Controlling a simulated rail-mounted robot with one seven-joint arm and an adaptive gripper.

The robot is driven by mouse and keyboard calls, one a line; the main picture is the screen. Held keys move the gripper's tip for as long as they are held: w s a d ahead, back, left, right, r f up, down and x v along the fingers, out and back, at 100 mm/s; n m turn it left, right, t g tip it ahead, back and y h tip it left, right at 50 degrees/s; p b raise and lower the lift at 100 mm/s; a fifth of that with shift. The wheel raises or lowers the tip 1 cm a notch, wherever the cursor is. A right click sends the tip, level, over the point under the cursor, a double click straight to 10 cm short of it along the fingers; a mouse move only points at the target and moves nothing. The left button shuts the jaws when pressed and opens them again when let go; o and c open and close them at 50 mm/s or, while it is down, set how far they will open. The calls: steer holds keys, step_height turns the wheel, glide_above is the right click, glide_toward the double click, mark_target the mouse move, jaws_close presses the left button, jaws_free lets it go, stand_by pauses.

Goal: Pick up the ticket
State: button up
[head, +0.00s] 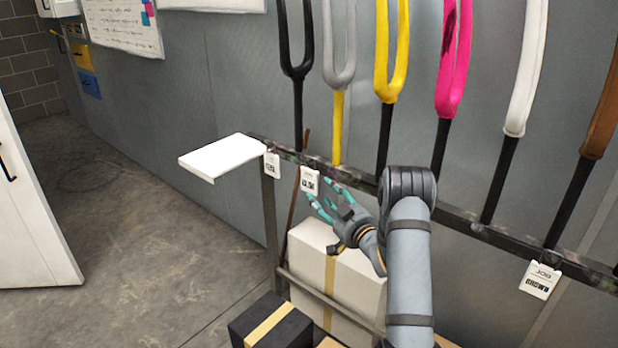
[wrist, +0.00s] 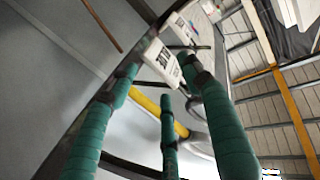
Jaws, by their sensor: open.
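Several white tickets with black print hang from the dark rail. One ticket (head: 309,180) hangs just beyond my fingertips in the head view; a ticket (wrist: 161,62) shows close to the fingertips in the wrist view. A second ticket (head: 272,165) hangs to its left, and a third ticket (head: 540,280) hangs far right. My gripper (head: 322,197), with teal fingers, is open and empty below and right of the nearest ticket. In the wrist view my gripper (wrist: 158,80) has its fingers spread around the ticket's lower end; I cannot tell whether they touch it.
The dark rail (head: 455,215) carries coloured frames, including a yellow one (head: 393,70) and a pink one (head: 453,75). A white shelf (head: 222,156) sits at its left end. A white box (head: 310,262) and a black box (head: 255,328) stand below. The floor at left is clear.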

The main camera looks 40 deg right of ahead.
mark_target(317, 188)
steer(key=w+p, duration=0.1)
steer(key=w, duration=0.1)
steer(key=w+d+p, duration=0.1)
steer(key=w, duration=0.2)
steer(key=shift+w+d+f+p, duration=0.1)
steer(key=shift+w+d+p, duration=0.05)
steer(key=shift+w+p, duration=0.15)
steer(key=shift+c, duration=1.1)
jaws_close()
